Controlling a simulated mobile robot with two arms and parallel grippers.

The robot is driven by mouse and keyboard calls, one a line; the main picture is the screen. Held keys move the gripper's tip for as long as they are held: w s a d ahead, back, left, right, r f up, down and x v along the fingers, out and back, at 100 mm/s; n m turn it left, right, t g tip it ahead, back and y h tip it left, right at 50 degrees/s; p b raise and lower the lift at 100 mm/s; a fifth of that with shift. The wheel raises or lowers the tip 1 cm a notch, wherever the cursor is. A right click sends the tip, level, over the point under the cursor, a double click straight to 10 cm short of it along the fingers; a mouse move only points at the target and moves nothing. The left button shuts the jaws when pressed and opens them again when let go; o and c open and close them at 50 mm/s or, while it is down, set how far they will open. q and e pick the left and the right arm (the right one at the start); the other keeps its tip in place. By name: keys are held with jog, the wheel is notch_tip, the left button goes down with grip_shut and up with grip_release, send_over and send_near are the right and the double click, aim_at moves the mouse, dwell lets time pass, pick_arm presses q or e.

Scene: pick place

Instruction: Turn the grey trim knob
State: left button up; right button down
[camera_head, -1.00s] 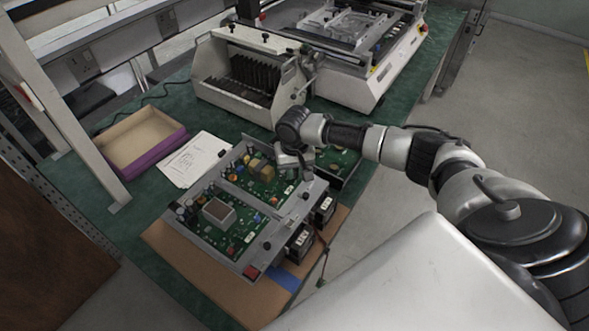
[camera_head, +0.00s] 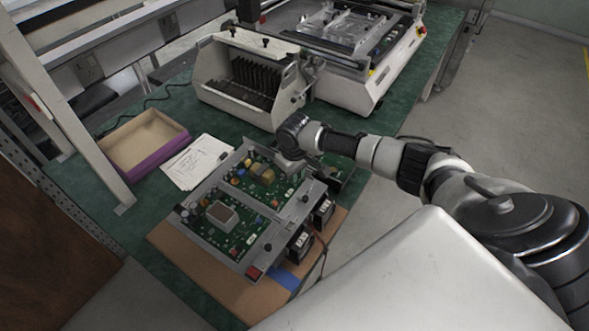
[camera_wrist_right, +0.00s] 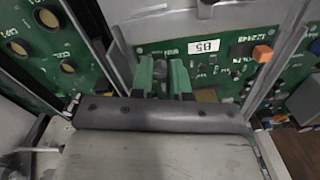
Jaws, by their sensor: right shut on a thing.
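The open electronics unit has green circuit boards in a grey metal chassis (camera_head: 222,256) on the bench. My right gripper (camera_head: 290,165) reaches down over its far right part, and the hand hides the knob in the head view. In the right wrist view, the green fingertips of my right gripper (camera_wrist_right: 163,68) stand close together over the board. They are shut on a small grey piece, the grey trim knob (camera_wrist_right: 161,70), which is mostly hidden between them. A white "B5" label (camera_wrist_right: 203,45) is just right of the fingers. My left gripper is not in view.
A metal chassis wall (camera_wrist_right: 274,50) stands close to the right of the fingers. A purple-sided box (camera_head: 150,150), paper sheets (camera_head: 197,162) and a white slotted machine (camera_head: 222,98) are on the green bench. Cardboard (camera_head: 185,252) lies under the unit.

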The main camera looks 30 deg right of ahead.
jog(key=n+p, duration=0.1)
jog(key=n, duration=0.2)
jog(key=shift+n, duration=0.3)
jog(key=n, duration=0.3)
jog(key=shift+n+p, duration=0.3)
jog(key=shift+n, duration=0.1)
jog(key=n, duration=0.3)
jog(key=shift+n, duration=0.3)
jog(key=n, duration=0.3)
jog(key=shift+n, duration=0.3)
jog(key=n, duration=0.3)
jog(key=shift+n, duration=0.3)
jog(key=n+b, duration=0.1)
jog(key=n, duration=0.2)
jog(key=shift+n, duration=0.4)
jog(key=n+b, duration=0.1)
jog(key=n, duration=0.3)
jog(key=shift+n+b, duration=0.4)
jog(key=shift+n, duration=1.7)
